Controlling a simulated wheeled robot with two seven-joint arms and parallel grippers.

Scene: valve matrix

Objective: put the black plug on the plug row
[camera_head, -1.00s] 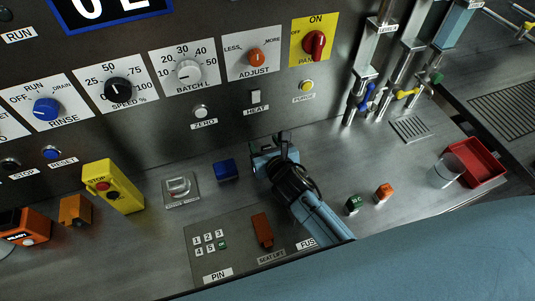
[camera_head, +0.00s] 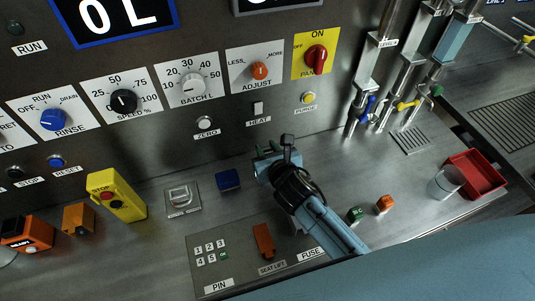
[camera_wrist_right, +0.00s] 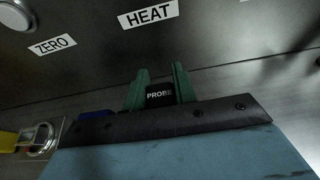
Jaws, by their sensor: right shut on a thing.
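My right gripper (camera_head: 264,149) is over the counter, below the HEAT switch and right of the blue block. In the right wrist view its green fingers (camera_wrist_right: 160,88) are shut on a black plug (camera_wrist_right: 159,97) marked PROBE. The plug is between the fingertips, with the panel behind it. In the head view I cannot make out the plug clearly at the gripper. A green plug-like piece (camera_head: 355,214) and an orange one (camera_head: 385,204) stand on the counter to the right of my right arm. I cannot tell which part is the plug row. My left gripper is not in view.
A blue block (camera_head: 228,180), a metal latch plate (camera_head: 181,198) and a yellow STOP box (camera_head: 115,196) stand to the left. A PIN keypad (camera_head: 210,252) and seat-lift switch (camera_head: 264,240) are in front. A glass (camera_head: 444,183) and red tray (camera_head: 484,173) are at right, below the lever rods.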

